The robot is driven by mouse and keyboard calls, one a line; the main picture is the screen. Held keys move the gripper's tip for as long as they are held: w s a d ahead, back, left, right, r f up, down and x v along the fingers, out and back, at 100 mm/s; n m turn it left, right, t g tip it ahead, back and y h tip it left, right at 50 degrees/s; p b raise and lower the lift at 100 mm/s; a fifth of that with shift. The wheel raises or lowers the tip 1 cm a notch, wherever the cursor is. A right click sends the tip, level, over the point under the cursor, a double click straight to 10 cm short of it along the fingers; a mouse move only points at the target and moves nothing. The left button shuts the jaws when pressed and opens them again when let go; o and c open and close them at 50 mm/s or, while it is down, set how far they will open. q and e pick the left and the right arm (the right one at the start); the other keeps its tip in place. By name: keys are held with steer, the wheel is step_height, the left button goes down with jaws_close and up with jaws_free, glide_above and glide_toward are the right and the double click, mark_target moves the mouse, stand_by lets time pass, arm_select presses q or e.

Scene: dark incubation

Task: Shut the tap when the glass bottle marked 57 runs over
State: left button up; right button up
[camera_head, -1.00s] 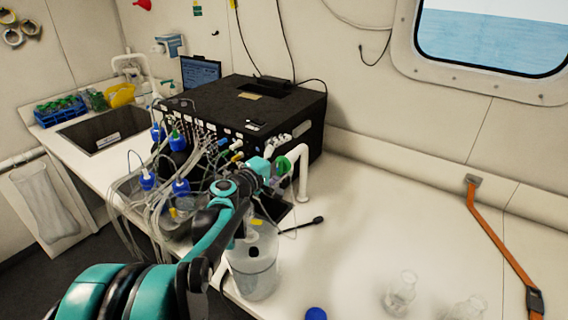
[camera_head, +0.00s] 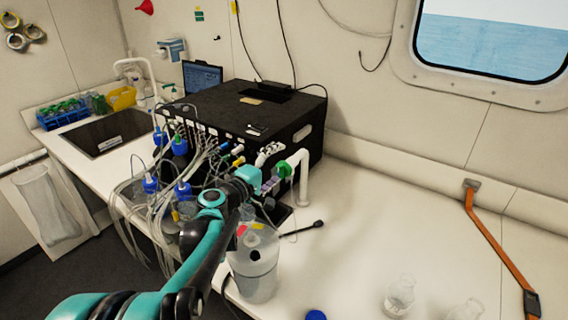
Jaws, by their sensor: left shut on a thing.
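The tap is a white bent pipe (camera_head: 303,178) at the bench beside the black box, with a green handle (camera_head: 284,169) on its left side. My left gripper (camera_head: 274,182) is at that handle, its fingers closed; the contact is small and partly hidden. A clear glass shape (camera_head: 268,203) shows below the gripper, half hidden by my arm. No marking 57 can be read, and no overflow can be made out. Two clear glass bottles stand at the bench front, one (camera_head: 399,296) upright and one (camera_head: 465,309) cut by the frame edge. My right gripper is out of view.
A black box (camera_head: 255,112) with many tubes and blue-capped bottles (camera_head: 152,184) crowds the left. A blue cap (camera_head: 316,315) lies in front. The right bench is mostly clear, with an orange strap (camera_head: 497,243).

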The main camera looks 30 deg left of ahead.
arm_select(q)
steer(key=s, duration=0.1)
steer(key=s+d+r, duration=0.1)
steer(key=s, duration=0.1)
steer(key=s+r, duration=0.1)
steer(key=s, duration=0.1)
steer(key=shift+d+r, duration=0.1)
steer(key=shift+d, duration=0.1)
steer(key=shift+s+a+f+p, duration=0.2)
steer(key=shift+s+f, duration=0.15)
steer(key=shift+s, duration=0.2)
steer(key=shift+s+a+f+p, duration=0.2)
steer(key=shift+s+f, duration=0.15)
steer(key=shift+s, duration=0.15)
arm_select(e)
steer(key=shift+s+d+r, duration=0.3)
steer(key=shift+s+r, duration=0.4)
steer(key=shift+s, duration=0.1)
arm_select(q)
steer(key=shift+s+d, duration=0.1)
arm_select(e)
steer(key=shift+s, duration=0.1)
arm_select(q)
steer(key=shift+d, duration=0.1)
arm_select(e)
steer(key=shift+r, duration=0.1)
